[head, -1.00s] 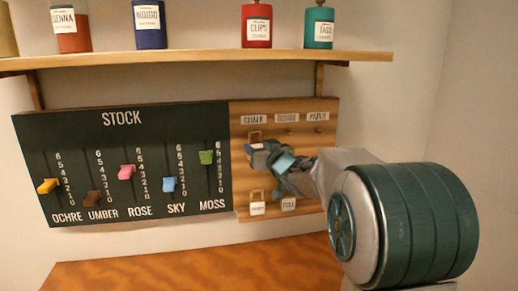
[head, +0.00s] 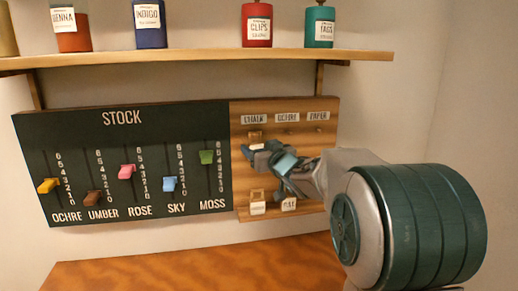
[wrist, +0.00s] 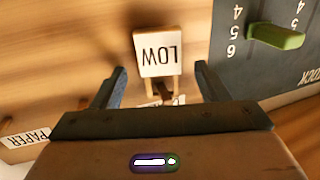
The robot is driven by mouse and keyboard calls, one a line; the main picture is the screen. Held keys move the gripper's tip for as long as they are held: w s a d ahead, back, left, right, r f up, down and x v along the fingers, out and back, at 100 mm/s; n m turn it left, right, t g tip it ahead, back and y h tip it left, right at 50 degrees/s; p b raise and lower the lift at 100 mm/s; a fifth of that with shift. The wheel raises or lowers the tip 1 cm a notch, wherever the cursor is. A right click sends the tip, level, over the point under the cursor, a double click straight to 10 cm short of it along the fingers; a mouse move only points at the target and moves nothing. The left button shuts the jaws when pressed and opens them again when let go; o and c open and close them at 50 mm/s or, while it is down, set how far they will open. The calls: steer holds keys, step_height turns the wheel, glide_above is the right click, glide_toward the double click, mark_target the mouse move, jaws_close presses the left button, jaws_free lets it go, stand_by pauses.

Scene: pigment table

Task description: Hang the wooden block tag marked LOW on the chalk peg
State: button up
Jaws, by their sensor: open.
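The wooden block tag marked LOW (wrist: 160,52) shows upside down in the wrist view, its white face towards me. Its wooden loop is at a brown peg, and in the head view the loop (head: 254,134) shows at the peg under the CHALK label (head: 254,119). The tag hangs there; its lower part is mostly hidden by my gripper in the head view. My gripper (wrist: 160,72) is open, one finger on each side of the tag with gaps between, and it also shows in the head view (head: 250,151).
The OCHRE (head: 287,118) and PAPER (head: 318,116) labels sit right of CHALK. The STOCK board (head: 122,160) with coloured sliders is close on the left. A shelf (head: 200,61) with canisters is above.

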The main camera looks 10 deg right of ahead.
steer(key=b+v, duration=0.1)
steer(key=v, duration=1.2)
steer(key=s+d+f+m+g+h, duration=0.3)
steer(key=s+f+m+g+h, duration=0.15)
steer(key=s+f+h, duration=0.45)
steer(key=s+a+f+g+y, duration=0.2)
steer(key=s+f+g, duration=0.3)
steer(key=s, duration=0.3)
steer(key=s+a+f+n+g+y, duration=0.1)
steer(key=s+a+f+g+y, duration=0.1)
steer(key=s+a+f+g, duration=0.3)
steer(key=s+f, duration=0.2)
steer(key=s, duration=0.1)
steer(key=shift+s, duration=0.25)
steer(key=shift+a+n, duration=0.1)
steer(key=shift+n, duration=0.15)
